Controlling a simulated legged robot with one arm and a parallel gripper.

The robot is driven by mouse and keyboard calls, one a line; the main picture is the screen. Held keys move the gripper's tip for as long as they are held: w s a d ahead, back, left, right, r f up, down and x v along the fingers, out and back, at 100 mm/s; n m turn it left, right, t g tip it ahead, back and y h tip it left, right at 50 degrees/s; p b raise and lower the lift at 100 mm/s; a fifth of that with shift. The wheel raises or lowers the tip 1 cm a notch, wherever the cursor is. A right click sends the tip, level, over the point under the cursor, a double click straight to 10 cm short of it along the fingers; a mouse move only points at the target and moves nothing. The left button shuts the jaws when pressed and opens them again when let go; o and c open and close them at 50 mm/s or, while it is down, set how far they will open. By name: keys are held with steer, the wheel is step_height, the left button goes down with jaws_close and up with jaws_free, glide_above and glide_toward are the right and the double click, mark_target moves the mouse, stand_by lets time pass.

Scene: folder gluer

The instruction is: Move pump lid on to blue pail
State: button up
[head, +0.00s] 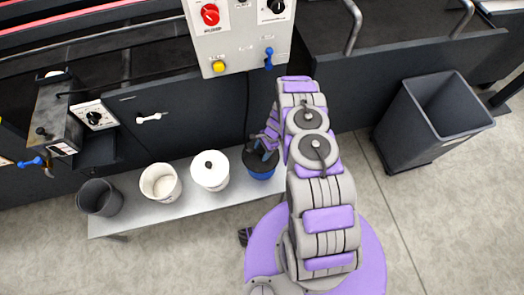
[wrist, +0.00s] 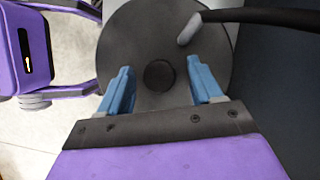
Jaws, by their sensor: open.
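The blue pail (head: 262,172) stands at the right end of a low grey bench, its upper part mostly hidden by my gripper. My gripper (head: 266,152) is over this pail. In the wrist view my gripper (wrist: 162,78) is open, with its blue fingers apart on either side of a dark round knob (wrist: 159,75). The knob is in the middle of a dark grey disc-shaped lid (wrist: 140,35). A white pail (head: 211,178) just left of the blue one has a white top with a small black knob (head: 208,165).
The bench (head: 140,215) also holds an open white pail (head: 160,183) and a dark pail (head: 99,197). A dark machine with a control box (head: 238,30) stands behind. A black bar (wrist: 260,16) crosses above the lid's right side. A grey bin (head: 430,118) stands right.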

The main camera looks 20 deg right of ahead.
steer(key=p+v, duration=0.3)
steer(key=v, duration=1.4)
steer(key=shift+d+p, duration=0.2)
steer(key=shift+p, duration=0.2)
